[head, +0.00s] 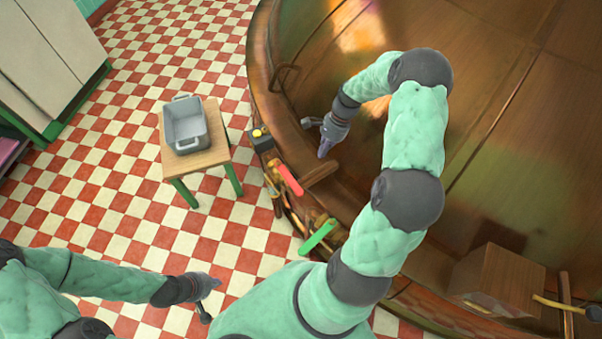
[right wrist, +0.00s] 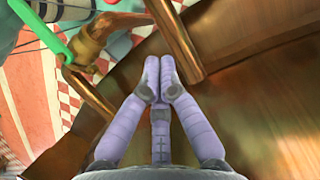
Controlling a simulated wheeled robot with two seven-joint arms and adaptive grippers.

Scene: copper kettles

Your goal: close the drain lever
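Two levers stand out on the pipework at the kettle's lower edge: a red lever (head: 289,179) and a green lever (head: 318,236). No label shows which is the drain lever. The green lever (right wrist: 52,40) also shows at the upper left in the right wrist view, beside a copper pipe (right wrist: 92,38). My right gripper (head: 324,152) is above the kettle's edge, up and right of the red lever. In the right wrist view its fingertips (right wrist: 158,72) meet with nothing between them. My left gripper (head: 212,284) is over the floor at lower left, far from both levers; its finger gap is unclear.
A large copper kettle (head: 480,90) fills the right side. A brown bar (head: 322,173) juts out near my right fingertips. A wooden stool (head: 203,158) with a grey tub (head: 185,127) stands left of the pipework. The checkered floor between is clear.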

